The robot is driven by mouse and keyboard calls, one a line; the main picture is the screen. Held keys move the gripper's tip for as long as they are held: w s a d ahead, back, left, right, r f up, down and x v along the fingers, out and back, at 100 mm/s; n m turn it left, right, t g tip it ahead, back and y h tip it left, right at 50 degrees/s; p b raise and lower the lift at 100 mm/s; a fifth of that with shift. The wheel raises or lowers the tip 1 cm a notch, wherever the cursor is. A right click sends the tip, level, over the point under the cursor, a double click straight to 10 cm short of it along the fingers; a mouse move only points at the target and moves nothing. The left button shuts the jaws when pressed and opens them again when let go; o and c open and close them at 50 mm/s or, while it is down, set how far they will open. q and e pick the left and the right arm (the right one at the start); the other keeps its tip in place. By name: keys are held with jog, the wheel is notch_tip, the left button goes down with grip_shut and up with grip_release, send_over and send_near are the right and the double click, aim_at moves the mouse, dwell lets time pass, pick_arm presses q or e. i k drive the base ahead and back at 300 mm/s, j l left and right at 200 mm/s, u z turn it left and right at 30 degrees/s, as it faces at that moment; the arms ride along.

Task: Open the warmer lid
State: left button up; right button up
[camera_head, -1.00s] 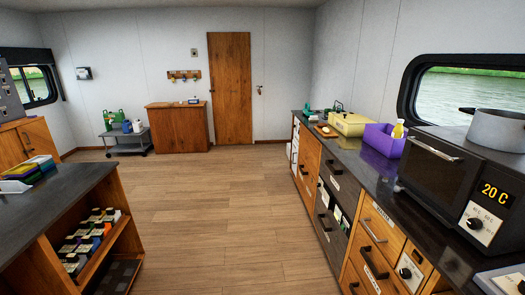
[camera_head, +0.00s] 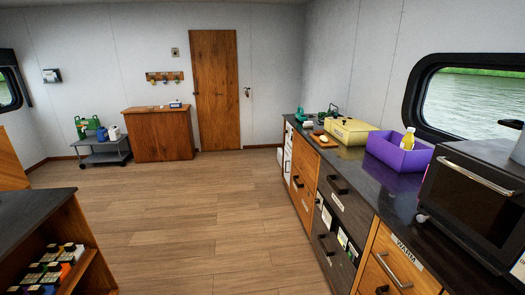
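A yellow box (camera_head: 350,131) with a dark knob or handle on top stands on the right-hand counter. Its lid looks closed, and a small label on its front is too small to read. I cannot tell for sure that it is the warmer. Neither of my grippers is in view.
A purple open bin (camera_head: 398,152) with a yellow bottle (camera_head: 408,139) stands nearer on the counter (camera_head: 362,175). A black oven (camera_head: 474,197) stands at the right edge. A shelf unit (camera_head: 62,245) is at the lower left. The wooden floor (camera_head: 190,215) between is clear.

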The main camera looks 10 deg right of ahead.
aim_at(359, 126)
jog(key=i+z, duration=0.3)
jog(key=i, duration=0.15)
jog(key=i+j+z, duration=0.15)
jog(key=i+z, duration=0.15)
jog(key=i, duration=0.2)
jog(key=i+j+z, duration=0.3)
jog(key=i+l, duration=0.05)
jog(key=i, duration=0.1)
